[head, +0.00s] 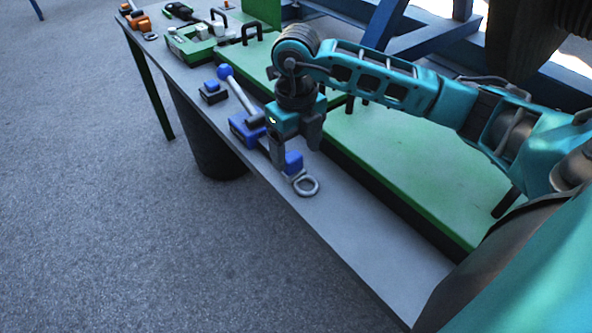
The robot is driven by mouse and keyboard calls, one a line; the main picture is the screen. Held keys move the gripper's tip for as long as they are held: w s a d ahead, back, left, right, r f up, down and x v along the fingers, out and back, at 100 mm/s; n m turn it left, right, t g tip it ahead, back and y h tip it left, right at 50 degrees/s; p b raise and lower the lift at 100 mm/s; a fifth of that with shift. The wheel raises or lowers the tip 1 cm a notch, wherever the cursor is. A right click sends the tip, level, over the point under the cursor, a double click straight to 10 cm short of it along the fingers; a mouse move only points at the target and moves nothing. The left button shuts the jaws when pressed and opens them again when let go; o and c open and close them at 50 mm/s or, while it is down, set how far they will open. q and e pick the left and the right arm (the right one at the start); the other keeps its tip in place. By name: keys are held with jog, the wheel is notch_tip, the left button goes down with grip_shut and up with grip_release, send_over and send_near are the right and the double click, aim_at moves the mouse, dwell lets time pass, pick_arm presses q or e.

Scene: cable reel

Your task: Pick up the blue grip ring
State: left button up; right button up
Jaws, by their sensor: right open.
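The blue grip ring shows as a blue block (294,162) with a grey ring (306,186) at its near end, on the grey bench top (350,225). My right gripper (294,154) points down over the blue block with its fingers apart. One finger is at the block's left side and the other is behind its upper right. The gripper hides part of the block, and I cannot tell whether the fingers touch it. My left gripper is not in view.
Just left of the gripper stands a blue clamp (242,130) beside a grey lever with a blue ball (225,72). A small dark block with a blue top (213,91) lies farther left. A green case (190,44) lies far back. The near bench is clear.

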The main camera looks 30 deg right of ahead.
aim_at(296, 159)
notch_tip(296, 159, down, 5)
jog(key=shift+s+a+r, duration=0.1)
jog(key=shift+a, duration=0.05)
jog(key=shift+c, duration=0.3)
jog(key=c, duration=1.2)
